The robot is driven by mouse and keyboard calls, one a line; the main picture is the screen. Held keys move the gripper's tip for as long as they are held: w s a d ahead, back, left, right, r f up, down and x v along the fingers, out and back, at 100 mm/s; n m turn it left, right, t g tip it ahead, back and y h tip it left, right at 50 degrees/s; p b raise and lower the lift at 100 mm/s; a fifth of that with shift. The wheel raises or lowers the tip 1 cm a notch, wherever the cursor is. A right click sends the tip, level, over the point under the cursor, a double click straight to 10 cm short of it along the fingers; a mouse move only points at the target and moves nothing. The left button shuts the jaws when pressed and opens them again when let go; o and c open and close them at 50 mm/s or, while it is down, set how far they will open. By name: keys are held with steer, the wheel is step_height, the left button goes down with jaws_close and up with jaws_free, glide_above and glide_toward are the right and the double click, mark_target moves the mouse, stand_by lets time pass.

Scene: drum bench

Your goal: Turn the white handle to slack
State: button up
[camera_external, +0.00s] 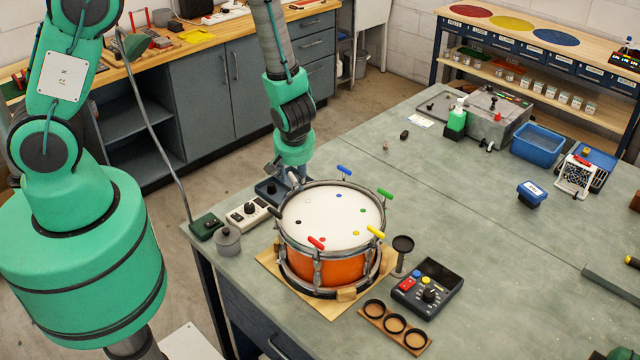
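An orange drum (330,268) with a white head and metal rim stands on the bench. Coloured handles sit around its rim: blue (344,170), green (384,193), yellow (376,232) and red (316,243). Small coloured dots mark the head. I cannot make out a white handle; the rim's back left is partly covered by my gripper. My gripper (284,180) points down at the drum's back left edge, close to the rim. Its fingers are small and dark here, and I cannot tell whether they are open or touching anything.
A white box with knobs (248,213), a green box (206,226) and a grey lidded pot (228,240) stand left of the drum. A dark control box (428,288), a ringed wooden tray (395,328) and a black stand (402,248) are right.

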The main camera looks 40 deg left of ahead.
steer(key=shift+s+a+m+t+h, duration=0.1)
steer(key=shift+m+t+h, duration=0.3)
steer(key=shift+m, duration=0.9)
steer(key=shift+s+m+t+h, duration=0.15)
steer(key=shift+m+h, duration=0.35)
steer(key=shift+m, duration=0.8)
steer(key=shift+f+m+t+h+b, duration=0.1)
steer(key=shift+m+t+h+b, duration=0.45)
steer(key=shift+m, duration=1.25)
steer(key=shift+b, duration=0.4)
steer(key=m+h+b, duration=0.1)
steer(key=m+b, duration=0.1)
steer(key=b, duration=0.1)
steer(key=shift+a+b, duration=0.1)
steer(key=shift+b, duration=0.3)
steer(key=m+b, duration=0.2)
steer(key=b, duration=0.2)
steer(key=m+h+b, duration=0.1)
steer(key=m+b, duration=0.1)
steer(key=b, duration=0.3)
steer(key=shift+a+g+h, duration=0.15)
steer(key=shift+g+h, duration=0.1)
steer(key=shift+g, duration=0.15)
steer(key=shift+b, duration=0.5)
